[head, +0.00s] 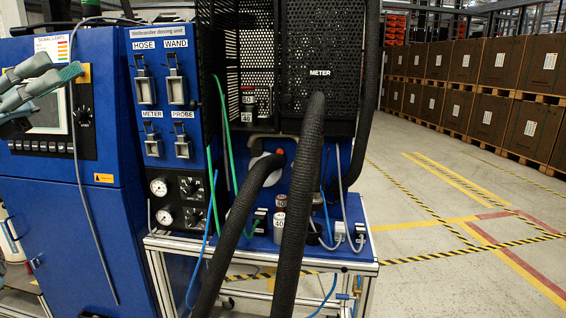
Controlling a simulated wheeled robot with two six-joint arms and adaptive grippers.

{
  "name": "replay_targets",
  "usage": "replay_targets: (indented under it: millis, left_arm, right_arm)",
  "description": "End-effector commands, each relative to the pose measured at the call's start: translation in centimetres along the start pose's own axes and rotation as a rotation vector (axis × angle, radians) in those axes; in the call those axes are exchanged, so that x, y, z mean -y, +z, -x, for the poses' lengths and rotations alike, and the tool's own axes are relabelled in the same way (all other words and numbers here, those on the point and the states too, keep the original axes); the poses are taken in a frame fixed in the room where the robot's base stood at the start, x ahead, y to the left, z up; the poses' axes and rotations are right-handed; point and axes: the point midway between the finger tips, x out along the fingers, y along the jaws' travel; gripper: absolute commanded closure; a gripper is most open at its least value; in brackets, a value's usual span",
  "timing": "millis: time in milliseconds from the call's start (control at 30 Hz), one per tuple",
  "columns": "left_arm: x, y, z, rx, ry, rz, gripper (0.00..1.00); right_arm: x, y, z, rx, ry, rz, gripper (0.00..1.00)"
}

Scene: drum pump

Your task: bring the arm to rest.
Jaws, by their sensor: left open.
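My left gripper (56,76) comes in from the left edge, with grey fingers and green pads. My right gripper does not show.
Holders labelled HOSE, WAND, METER and PROBE (182,146) are on the blue panel. Thick black ribbed hoses (299,190) cross in front of the metal-framed bench (330,262). Boxes on pallets (500,65) line the right. The floor (430,285) at right is open.

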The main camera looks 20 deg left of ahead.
Motion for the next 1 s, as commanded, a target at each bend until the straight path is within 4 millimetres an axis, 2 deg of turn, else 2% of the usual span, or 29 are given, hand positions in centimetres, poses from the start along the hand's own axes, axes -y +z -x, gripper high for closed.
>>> replay_targets:
  millis: [167,367,467,567,667,767,867,900,967,1000]
  left_arm:
    - [-2.7,-0.9,-1.2,0.052,0.019,0.102,0.58]
    - [-6.6,-2.9,-2.5,0.130,0.055,0.251,0.58]
    - [-9.3,-4.8,-3.1,0.187,0.087,0.359,0.58]
    - [-12.8,-7.8,-3.6,0.264,0.137,0.504,0.58]
    - [-16.4,-12.0,-3.4,0.355,0.206,0.672,0.58]
    - [-20.0,-17.8,-2.4,0.464,0.305,0.864,0.58]
    - [-23.0,-26.1,-0.1,0.602,0.449,1.093,0.58]
    - [-23.8,-30.2,1.3,0.665,0.523,1.190,0.58]
    - [-24.1,-36.5,3.8,0.763,0.642,1.331,0.58]
    - [-23.8,-40.8,5.6,0.827,0.726,1.415,0.58]
  right_arm:
    - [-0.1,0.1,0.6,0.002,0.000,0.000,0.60]
    - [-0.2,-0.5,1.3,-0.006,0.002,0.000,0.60]
    - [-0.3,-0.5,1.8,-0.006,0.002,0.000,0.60]
    - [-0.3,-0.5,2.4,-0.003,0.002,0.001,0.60]
    - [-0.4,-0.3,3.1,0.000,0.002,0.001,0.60]
    - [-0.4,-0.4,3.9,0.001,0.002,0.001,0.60]
    - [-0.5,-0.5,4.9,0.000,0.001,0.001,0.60]
    - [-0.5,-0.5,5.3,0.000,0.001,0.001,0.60]
    - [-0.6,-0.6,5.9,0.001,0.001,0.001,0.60]
    - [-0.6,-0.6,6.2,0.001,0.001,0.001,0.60]
